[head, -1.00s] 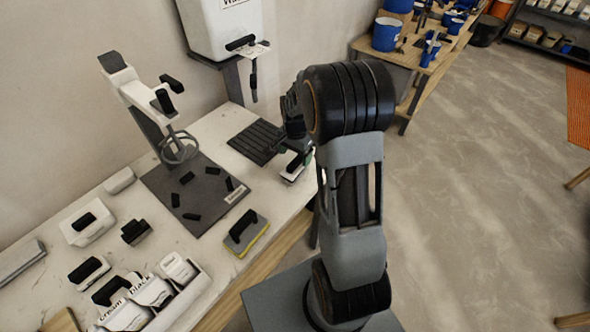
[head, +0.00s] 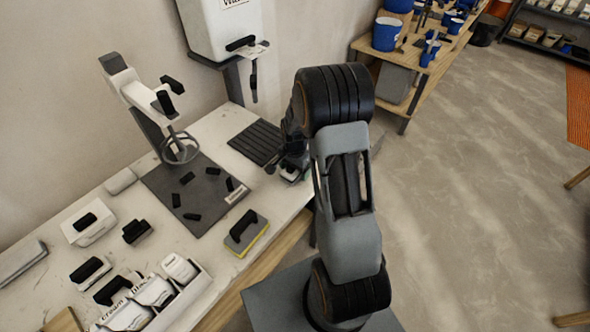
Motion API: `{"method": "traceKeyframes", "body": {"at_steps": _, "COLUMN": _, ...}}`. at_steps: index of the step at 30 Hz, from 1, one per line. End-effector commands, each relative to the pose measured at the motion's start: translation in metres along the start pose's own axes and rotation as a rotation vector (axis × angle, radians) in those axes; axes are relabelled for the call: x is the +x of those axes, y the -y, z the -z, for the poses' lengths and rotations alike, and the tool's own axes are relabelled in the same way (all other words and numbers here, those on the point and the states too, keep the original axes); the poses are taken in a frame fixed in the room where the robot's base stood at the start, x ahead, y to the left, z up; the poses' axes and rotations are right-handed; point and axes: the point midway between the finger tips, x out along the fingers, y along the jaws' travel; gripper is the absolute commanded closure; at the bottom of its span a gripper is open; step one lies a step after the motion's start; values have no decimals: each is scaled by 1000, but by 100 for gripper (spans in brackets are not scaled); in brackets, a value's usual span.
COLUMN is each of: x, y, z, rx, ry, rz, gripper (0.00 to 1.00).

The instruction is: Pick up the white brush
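A small whitish item with a dark top, perhaps the white brush (head: 289,174), is at the right edge of the white table, right by my gripper. My gripper (head: 292,164) is over it, largely hidden behind my own arm. Its fingers are small and dark, so I cannot tell whether they touch or hold the item.
The white table (head: 215,150) holds a dark ribbed mat (head: 258,142), a mixer stand (head: 140,100) on a dark board (head: 200,185), a sponge float (head: 246,233) and several white blocks and bottles at the front left. A wooden bench (head: 430,70) with blue buckets (head: 387,34) stands behind.

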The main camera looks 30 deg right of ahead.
Motion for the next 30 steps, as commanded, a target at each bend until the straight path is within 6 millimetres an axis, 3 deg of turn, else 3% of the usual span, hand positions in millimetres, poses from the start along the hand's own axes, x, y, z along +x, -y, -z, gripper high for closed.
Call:
{"method": "traceKeyframes", "body": {"at_steps": 2, "x": 0, "y": 0, "z": 0, "rx": 0, "ry": 0, "rz": 0, "gripper": 25}}
{"method": "traceKeyframes", "body": {"at_steps": 18, "x": 0, "y": 0, "z": 0, "rx": 0, "ry": 0, "rz": 0, "gripper": 76}}
{"method": "traceKeyframes", "body": {"at_steps": 30, "x": -8, "y": 0, "z": 0, "rx": 0, "ry": -2, "rz": 2, "gripper": 77}}
